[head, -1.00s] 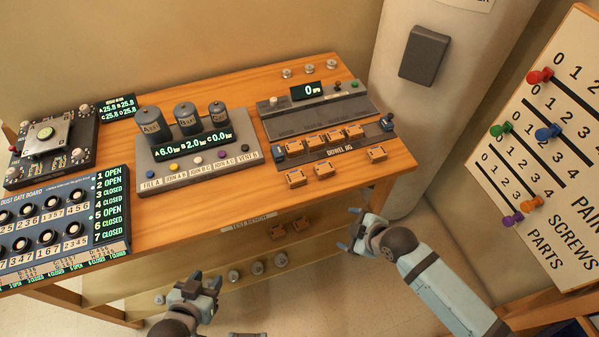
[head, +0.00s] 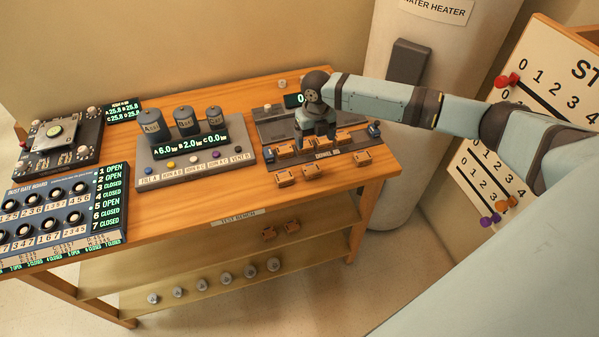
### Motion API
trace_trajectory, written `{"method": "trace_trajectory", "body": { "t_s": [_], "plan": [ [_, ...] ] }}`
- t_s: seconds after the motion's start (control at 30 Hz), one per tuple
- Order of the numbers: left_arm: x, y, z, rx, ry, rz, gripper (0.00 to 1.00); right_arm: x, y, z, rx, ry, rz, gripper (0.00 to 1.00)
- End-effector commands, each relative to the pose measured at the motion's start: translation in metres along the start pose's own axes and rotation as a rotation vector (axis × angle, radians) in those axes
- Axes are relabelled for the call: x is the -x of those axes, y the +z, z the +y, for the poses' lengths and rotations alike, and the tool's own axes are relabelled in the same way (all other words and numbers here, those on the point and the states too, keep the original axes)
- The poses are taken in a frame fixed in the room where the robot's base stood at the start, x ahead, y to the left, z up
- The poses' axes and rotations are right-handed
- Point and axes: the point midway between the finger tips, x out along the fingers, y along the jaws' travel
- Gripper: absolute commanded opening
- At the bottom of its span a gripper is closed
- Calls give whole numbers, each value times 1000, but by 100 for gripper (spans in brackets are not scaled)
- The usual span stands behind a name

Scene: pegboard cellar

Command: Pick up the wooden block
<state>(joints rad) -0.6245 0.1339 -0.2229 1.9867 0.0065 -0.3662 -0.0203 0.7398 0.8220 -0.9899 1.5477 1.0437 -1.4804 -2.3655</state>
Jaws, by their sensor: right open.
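Several small wooden blocks sit at the dowel rig (head: 335,154) on the right part of the bench. One wooden block (head: 285,149) stands at the left end of the rig's row and another (head: 344,137) towards the right end. Loose wooden blocks lie in front on the bench top: one (head: 285,178), a second (head: 310,172) and a third (head: 362,158). My right gripper (head: 317,142) points down over the middle of the row, open, and partly hides the blocks there. I cannot tell whether it touches one. My left gripper is out of view.
A console with three canisters (head: 184,123) stands left of the rig, and a dust gate board (head: 62,215) is at the far left. A water heater (head: 405,110) stands behind the bench's right end.

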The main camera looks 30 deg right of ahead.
Motion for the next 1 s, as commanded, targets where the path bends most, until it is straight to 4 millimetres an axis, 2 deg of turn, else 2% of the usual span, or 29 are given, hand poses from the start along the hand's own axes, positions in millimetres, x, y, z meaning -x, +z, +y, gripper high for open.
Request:
{"method": "trace_trajectory", "body": {
  "t_s": [0.27, 0.5, 0.8, 1.0],
  "plan": [
    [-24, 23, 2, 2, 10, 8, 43, -41, 0, 1, 0, 1, -1, 85],
    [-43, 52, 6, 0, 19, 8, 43, -78, 0, 2, -1, 2, -2, 85],
    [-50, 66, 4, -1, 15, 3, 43, -91, 0, 3, -2, 3, -3, 85],
    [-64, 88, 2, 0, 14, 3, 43, -113, -1, 6, -2, 2, -2, 85]
  ]
}}
